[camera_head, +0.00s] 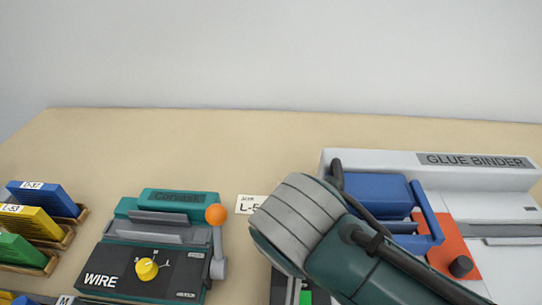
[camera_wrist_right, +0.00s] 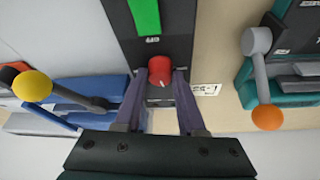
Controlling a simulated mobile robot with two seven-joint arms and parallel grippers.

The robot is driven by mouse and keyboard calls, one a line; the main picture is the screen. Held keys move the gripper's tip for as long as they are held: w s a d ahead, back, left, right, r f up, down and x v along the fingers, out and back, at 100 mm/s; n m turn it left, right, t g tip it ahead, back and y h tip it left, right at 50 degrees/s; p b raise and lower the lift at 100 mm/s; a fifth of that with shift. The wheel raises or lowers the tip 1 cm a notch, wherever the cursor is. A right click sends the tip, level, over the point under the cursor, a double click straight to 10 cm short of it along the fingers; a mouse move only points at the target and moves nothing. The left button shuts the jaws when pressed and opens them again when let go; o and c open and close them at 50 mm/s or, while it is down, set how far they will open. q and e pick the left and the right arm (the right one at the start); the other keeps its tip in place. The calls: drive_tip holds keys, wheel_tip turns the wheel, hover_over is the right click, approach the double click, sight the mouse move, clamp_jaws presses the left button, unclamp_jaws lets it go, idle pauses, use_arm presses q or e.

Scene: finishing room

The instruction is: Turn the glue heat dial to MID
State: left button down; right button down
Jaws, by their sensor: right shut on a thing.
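In the right wrist view a red dial (camera_wrist_right: 160,68) stands on a dark panel (camera_wrist_right: 122,22) with a bright green strip. My right gripper (camera_wrist_right: 160,74) has its two fingers on either side of the red dial and is shut on it. A small pale mark shows on the dial, but its setting cannot be read. In the head view my right forearm covers the dial and most of the dark panel; only a bit of the panel (camera_head: 279,288) shows. The white GLUE BINDER (camera_head: 375,160) stands at the right. My left gripper is not in view.
The teal and black WIRE machine (camera_head: 120,262), with a yellow knob (camera_head: 147,269) and an orange-ball lever (camera_head: 216,215), stands left of my right arm. Blue, yellow and green blocks sit in holders at far left. A white label (camera_head: 246,204) lies nearby. The table's back is clear.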

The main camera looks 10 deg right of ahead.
drive_tip(key=shift+a+m+h, duration=0.1)
drive_tip(key=shift+m+h, duration=0.3)
drive_tip(key=shift+m, duration=0.7)
drive_tip(key=c, duration=0.5)
unclamp_jaws()
